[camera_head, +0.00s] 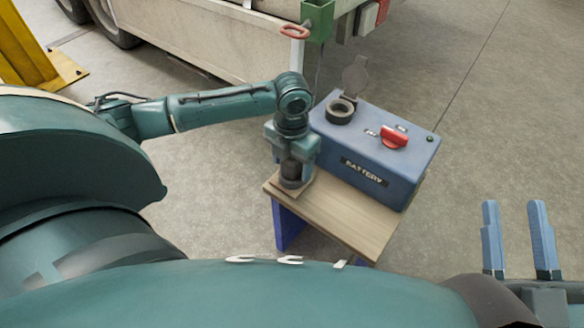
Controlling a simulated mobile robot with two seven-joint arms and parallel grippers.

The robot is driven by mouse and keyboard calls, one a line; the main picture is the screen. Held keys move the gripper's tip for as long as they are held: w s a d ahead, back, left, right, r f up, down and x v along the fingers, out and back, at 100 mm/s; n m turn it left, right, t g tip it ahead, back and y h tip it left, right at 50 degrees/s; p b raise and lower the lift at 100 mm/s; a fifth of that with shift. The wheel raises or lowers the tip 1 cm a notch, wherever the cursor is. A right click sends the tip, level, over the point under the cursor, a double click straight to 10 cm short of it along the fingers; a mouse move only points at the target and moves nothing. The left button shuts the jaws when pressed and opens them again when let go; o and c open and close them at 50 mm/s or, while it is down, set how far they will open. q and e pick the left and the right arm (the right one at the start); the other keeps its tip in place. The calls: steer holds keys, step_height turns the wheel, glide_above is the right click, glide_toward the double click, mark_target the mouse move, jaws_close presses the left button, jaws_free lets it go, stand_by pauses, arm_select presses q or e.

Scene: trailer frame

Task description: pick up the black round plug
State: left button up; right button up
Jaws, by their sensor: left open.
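The black round plug (291,173) stands on the left end of a small wooden-topped table, beside a blue battery box. My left gripper (291,160) points down over the plug, its fingers around the plug's upper part. It is open, and I cannot tell whether a finger touches the plug. The gripper partly hides the plug's top. My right gripper (517,240) is at the lower right, open and empty, its two blue fingers upright and apart, away from the table.
The blue battery box (400,160) carries a black round socket (340,110) with its lid raised and a red switch (394,138). The table top (345,218) is bare in front. A trailer (215,40) stands behind; a yellow post (25,50) is at left.

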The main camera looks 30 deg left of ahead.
arm_select(q)
steer(key=c, duration=0.8)
steer(key=shift+r, duration=0.15)
